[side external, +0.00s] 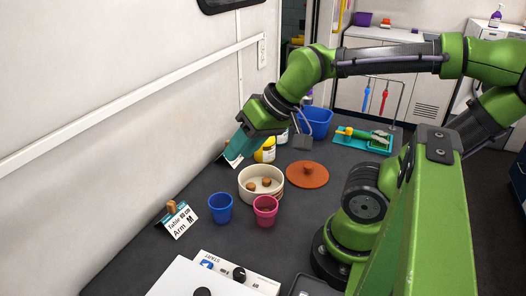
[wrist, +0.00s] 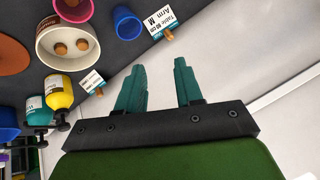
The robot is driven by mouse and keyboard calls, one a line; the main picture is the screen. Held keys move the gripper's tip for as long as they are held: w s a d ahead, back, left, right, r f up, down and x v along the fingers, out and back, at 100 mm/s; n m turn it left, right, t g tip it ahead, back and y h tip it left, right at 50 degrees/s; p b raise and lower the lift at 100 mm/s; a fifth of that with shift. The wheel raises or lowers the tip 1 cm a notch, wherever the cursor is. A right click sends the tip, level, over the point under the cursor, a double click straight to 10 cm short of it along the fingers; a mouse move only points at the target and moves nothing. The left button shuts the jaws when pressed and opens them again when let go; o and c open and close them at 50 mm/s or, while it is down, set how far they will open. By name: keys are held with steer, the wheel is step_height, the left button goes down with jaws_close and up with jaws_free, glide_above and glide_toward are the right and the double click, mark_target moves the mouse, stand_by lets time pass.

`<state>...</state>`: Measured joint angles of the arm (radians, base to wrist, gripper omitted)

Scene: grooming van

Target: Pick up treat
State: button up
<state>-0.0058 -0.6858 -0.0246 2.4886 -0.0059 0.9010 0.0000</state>
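Small brown treats lie in a cream round bowl (side external: 246,190). One treat (side external: 266,182) and another treat (side external: 252,186) show in the side view. In the wrist view the bowl (wrist: 46,62) is at upper left, with a treat (wrist: 60,48) and a second treat (wrist: 83,46) inside. My gripper (side external: 232,154) is in the air beside the wall, behind and left of the bowl in the side view. Its teal fingers are apart in the wrist view (wrist: 163,64), with nothing between them. It touches no treat.
A blue cup (side external: 220,208) and a pink cup (side external: 265,211) stand in front of the bowl. Yellow bottle (side external: 265,152), blue bucket (side external: 318,122) and teal tray (side external: 347,141) are farther back. A card sign (side external: 180,221) stands at left.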

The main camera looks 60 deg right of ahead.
steer(key=w+d+f+m+g+h, duration=0.1)
steer(key=w+d+f+m+g, duration=0.15)
steer(key=d, duration=0.25)
steer(key=w+d+f+m+g+h, duration=0.1)
steer(key=d+f+m+g, duration=0.15)
steer(key=d+m, duration=0.2)
steer(key=m+g+h, duration=0.1)
steer(key=m, duration=0.3)
glide_toward(266, 179)
steer(key=f, duration=0.3)
steer(key=shift+w+a+f+m, duration=0.1)
steer(key=shift+a+f+m, duration=0.1)
steer(key=shift+a+m, duration=0.1)
steer(key=f, duration=0.2)
steer(key=d+f, duration=0.1)
steer(key=f, duration=0.2)
steer(key=shift+d, duration=0.1)
jaws_close()
